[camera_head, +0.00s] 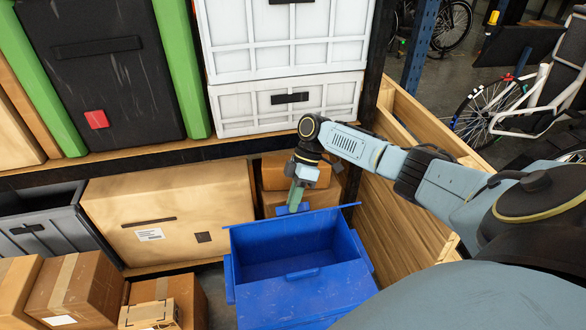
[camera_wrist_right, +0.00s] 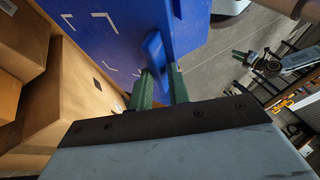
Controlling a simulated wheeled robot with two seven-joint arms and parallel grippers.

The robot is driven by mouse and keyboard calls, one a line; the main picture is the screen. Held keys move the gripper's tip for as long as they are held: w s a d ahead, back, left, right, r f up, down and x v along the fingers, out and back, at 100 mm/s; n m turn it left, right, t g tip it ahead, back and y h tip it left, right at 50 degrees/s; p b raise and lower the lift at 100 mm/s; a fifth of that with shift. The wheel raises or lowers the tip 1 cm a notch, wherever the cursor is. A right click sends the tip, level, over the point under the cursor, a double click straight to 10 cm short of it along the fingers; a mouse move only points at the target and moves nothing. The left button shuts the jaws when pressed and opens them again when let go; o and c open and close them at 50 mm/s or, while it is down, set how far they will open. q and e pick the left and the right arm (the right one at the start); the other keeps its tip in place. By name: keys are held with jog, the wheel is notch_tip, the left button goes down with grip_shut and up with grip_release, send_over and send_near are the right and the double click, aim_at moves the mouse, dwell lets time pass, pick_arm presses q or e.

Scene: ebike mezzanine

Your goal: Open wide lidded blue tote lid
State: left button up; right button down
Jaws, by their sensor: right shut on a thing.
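The blue tote (camera_head: 300,302) stands on the floor in front of the shelf, and its open inside shows. Its blue lid (camera_head: 330,210) is raised at the far side and shows nearly edge-on as a thin strip. The lid's broad face (camera_wrist_right: 105,35) fills the upper part of the right wrist view. My right gripper (camera_head: 294,203) reaches down at the far side of the tote. Its green fingers (camera_wrist_right: 160,85) are shut on a blue tab, the lid handle (camera_wrist_right: 155,52).
A large cardboard box (camera_head: 170,215) stands close to the tote's left. A wooden crate wall (camera_head: 405,190) runs along its right. White bins (camera_head: 288,100) sit on the shelf above.

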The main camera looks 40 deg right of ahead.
dwell(0.8)
jog(key=c, duration=1.8)
grip_release()
jog(key=shift+r, duration=0.1)
